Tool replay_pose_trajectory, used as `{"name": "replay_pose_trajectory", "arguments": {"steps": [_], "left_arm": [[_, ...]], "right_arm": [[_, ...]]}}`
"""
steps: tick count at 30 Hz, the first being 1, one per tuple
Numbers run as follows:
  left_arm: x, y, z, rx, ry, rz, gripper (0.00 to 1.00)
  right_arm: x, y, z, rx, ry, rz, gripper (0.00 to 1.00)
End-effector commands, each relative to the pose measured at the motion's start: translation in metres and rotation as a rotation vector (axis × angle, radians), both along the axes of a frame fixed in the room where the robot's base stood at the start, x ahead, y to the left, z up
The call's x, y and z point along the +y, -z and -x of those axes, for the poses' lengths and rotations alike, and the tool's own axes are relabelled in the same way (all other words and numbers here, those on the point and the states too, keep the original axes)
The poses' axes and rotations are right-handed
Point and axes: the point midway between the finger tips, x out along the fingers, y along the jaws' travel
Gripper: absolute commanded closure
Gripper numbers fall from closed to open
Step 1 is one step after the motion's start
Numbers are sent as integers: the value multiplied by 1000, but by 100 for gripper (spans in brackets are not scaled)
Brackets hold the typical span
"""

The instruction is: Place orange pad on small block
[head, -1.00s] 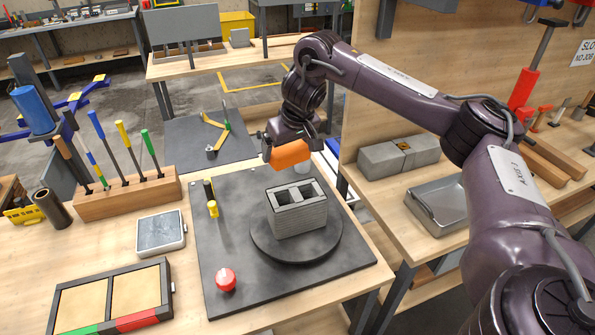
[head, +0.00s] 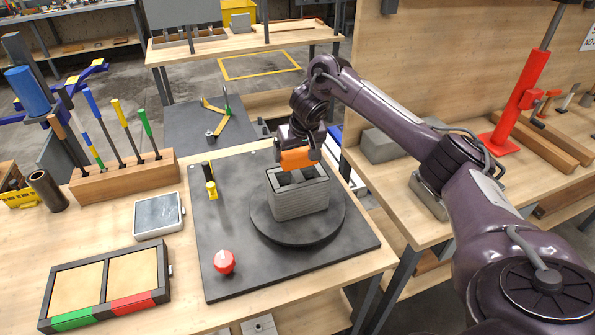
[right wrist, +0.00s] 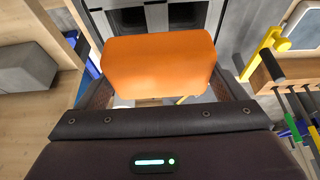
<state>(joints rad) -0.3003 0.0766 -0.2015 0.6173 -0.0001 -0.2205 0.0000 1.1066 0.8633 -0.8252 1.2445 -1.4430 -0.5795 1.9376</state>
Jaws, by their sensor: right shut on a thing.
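The orange pad (head: 298,159) is a small rounded slab held between the fingers of my right gripper (head: 299,150). It fills the middle of the right wrist view (right wrist: 158,65), with a finger on each side. The small block (head: 300,202) is a grey, layered, hollow block with two openings on top. It stands upright on a dark round turntable (head: 270,228). In the head view the pad overlaps the block's far top edge; I cannot tell whether they touch. The block also shows beyond the pad in the right wrist view (right wrist: 188,14). My left gripper is not in view.
A dark mat (head: 225,270) lies under the turntable, with a red knob (head: 224,262) and a yellow-and-black tool (head: 210,189) on it. A wooden rack (head: 125,179) of tools stands left. Another bench (head: 395,205) with a grey block (head: 380,145) is at right.

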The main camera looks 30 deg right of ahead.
Motion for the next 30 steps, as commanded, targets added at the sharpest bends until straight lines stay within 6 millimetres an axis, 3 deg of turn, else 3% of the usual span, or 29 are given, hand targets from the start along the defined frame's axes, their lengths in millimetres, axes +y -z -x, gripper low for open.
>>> {"name": "replay_pose_trajectory", "arguments": {"steps": [11, 23, 24, 26, 30], "left_arm": [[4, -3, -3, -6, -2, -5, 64], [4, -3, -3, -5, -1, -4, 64], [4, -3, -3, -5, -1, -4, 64], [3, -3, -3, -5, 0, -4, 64], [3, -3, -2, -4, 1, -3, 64]], "right_arm": [[-1, 42, 0, 0, 2, 0, 28], [0, 47, 0, -2, 2, 0, 28], [0, 48, 0, -2, 2, 0, 8], [0, 48, 0, -3, 1, 0, 0], [0, 48, 0, -2, 1, 0, 0]]}}
